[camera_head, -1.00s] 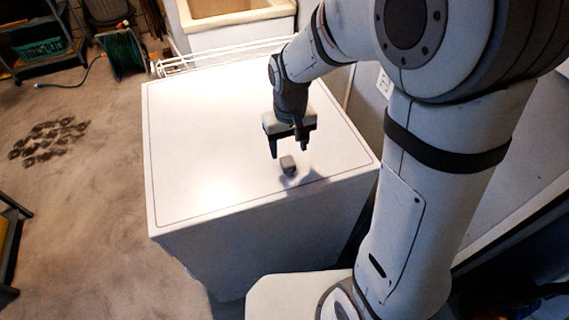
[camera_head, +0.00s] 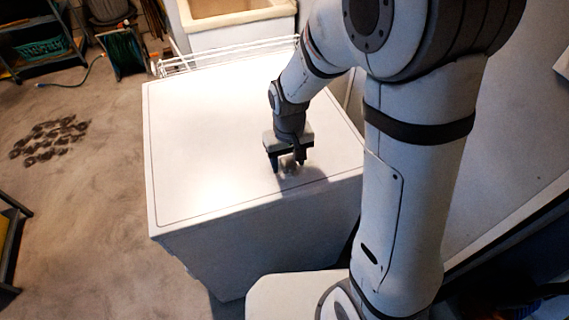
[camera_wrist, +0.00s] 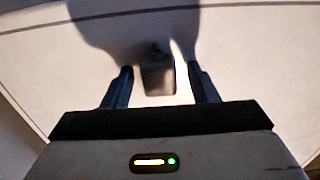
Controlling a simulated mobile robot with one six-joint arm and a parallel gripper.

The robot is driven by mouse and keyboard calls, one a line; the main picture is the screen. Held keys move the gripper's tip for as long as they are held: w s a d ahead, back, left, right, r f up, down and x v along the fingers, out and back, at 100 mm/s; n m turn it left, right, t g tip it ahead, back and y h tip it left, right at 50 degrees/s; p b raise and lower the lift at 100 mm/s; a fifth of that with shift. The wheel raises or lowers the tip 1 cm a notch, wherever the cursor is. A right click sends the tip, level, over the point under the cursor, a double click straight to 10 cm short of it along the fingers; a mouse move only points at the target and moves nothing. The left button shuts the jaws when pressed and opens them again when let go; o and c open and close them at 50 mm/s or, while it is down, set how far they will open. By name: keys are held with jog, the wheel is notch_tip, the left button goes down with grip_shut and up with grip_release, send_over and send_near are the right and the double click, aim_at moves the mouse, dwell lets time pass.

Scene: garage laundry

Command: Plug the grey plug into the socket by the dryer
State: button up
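The grey plug (camera_wrist: 158,76) lies on the white top of the dryer, near its front edge. In the wrist view it sits between the two spread fingers of my gripper (camera_wrist: 160,84), with a gap on each side. In the head view my gripper (camera_head: 287,166) is low over the dryer top (camera_head: 215,130), and its fingers largely hide the plug there. The gripper is open and holds nothing. The socket does not show clearly in the current views; my arm covers part of the wall.
A white wire rack (camera_head: 225,58) and a pale sink (camera_head: 238,14) stand behind the dryer. A shelf (camera_head: 38,45) and a green hose reel (camera_head: 122,52) are at the back left. The left of the dryer top is clear.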

aim_at(290, 159)
jog(key=c, duration=0.9)
notch_tip(290, 159, up, 10)
jog(key=shift+w+p, duration=0.1)
jog(key=shift+p, duration=0.2)
jog(key=w+d+f+m+p, duration=0.1)
jog(key=w+d+p, duration=0.2)
jog(key=p, duration=0.2)
jog(key=w+d+f+m+p, duration=0.1)
jog(key=w+d+p, duration=0.2)
jog(key=d+p, duration=0.1)
jog(key=w+d+f+m+p, duration=0.1)
jog(key=w+d+p, duration=0.2)
jog(key=p, duration=0.4)
jog(key=shift+w+d+f, duration=0.1)
jog(key=shift+d+f, duration=0.3)
jog(key=shift+d, duration=0.15)
